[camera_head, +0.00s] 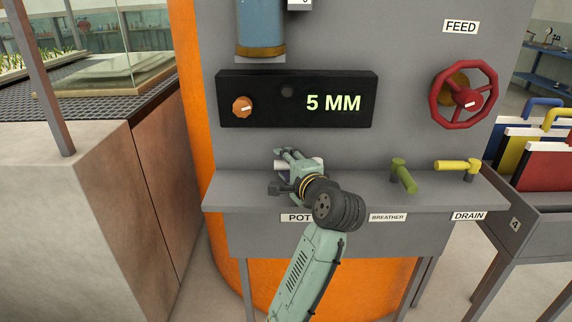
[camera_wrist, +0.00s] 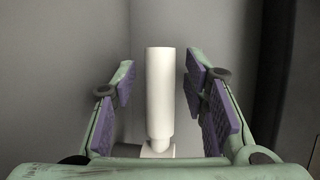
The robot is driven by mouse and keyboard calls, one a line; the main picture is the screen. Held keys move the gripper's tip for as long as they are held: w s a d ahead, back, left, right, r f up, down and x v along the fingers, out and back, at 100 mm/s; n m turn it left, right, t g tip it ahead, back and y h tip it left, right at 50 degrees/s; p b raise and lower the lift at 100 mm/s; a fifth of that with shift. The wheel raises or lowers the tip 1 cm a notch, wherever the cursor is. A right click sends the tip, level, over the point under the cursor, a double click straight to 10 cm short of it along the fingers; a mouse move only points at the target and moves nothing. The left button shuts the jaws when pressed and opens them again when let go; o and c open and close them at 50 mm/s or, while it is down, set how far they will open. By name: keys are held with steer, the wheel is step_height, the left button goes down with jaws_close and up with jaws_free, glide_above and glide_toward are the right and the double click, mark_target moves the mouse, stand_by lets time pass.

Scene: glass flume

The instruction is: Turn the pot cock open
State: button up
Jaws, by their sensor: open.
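My gripper (camera_wrist: 162,88) is open, with a purple-padded finger on each side of the handle and a gap on both sides. In the head view my gripper (camera_head: 283,160) is at the ledge above the POT label (camera_head: 296,217). There the white handle (camera_head: 312,164) shows only in part behind my gripper, and the rest of the cock is hidden.
To the right on the ledge (camera_head: 350,187) stand a green breather cock (camera_head: 403,175) and a yellow drain cock (camera_head: 459,166). A black panel (camera_head: 330,118) reading 5 MM with an orange knob (camera_head: 242,107) is above. A red FEED wheel (camera_head: 464,95) is upper right.

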steer(key=shift+c, duration=0.4)
jaws_close()
stand_by(0.4)
